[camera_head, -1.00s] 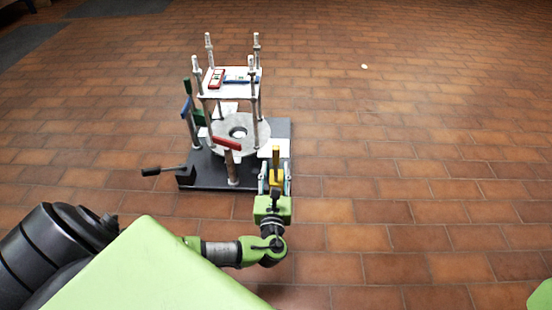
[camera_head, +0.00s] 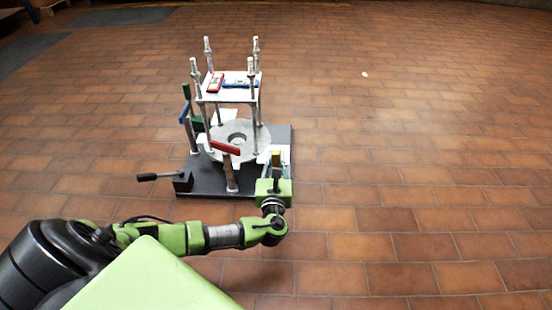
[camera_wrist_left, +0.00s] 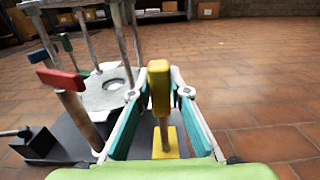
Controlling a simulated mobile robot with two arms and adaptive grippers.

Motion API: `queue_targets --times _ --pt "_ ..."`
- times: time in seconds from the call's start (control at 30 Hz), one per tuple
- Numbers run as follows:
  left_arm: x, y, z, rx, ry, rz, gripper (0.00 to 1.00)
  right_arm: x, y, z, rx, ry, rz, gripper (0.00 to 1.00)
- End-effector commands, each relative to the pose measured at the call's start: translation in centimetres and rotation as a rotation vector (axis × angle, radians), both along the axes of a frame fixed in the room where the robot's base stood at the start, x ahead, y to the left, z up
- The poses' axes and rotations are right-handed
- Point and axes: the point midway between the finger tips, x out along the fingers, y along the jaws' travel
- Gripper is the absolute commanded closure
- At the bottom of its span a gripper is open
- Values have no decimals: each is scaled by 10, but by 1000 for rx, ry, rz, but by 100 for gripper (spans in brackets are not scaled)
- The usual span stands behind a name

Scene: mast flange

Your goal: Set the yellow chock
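The yellow chock shows in the left wrist view as an upright yellow handle (camera_wrist_left: 159,88) on a pale stem above a yellow foot (camera_wrist_left: 166,142). In the head view its yellow top (camera_head: 275,158) stands at the near right corner of the dark base plate (camera_head: 215,185). My left gripper (camera_wrist_left: 161,95) is open, with one teal-and-grey finger on each side of the chock and gaps visible beside the handle. In the head view the left gripper (camera_head: 274,174) partly hides the chock's lower part. My right gripper is not in view.
A grey ring flange (camera_head: 236,141) lies on the plate under a white shelf (camera_head: 230,90) on posts. A red-topped post (camera_head: 225,147), blue and green handles (camera_head: 186,91) and a black lever (camera_head: 147,177) stand left of my gripper.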

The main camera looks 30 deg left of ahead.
Motion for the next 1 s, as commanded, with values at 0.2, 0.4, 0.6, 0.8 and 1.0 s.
queue_targets --times 0.2,0.4,0.6,0.8,1.0 --pt "6 4 0 1 -1 2 100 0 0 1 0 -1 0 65" --pt "35 22 0 0 -1 3 100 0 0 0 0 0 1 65" --pt "50 31 0 0 0 0 100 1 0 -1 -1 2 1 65" --pt "51 32 0 0 0 1 100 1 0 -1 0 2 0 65" --pt "51 32 1 -1 -1 1 65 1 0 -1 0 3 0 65"
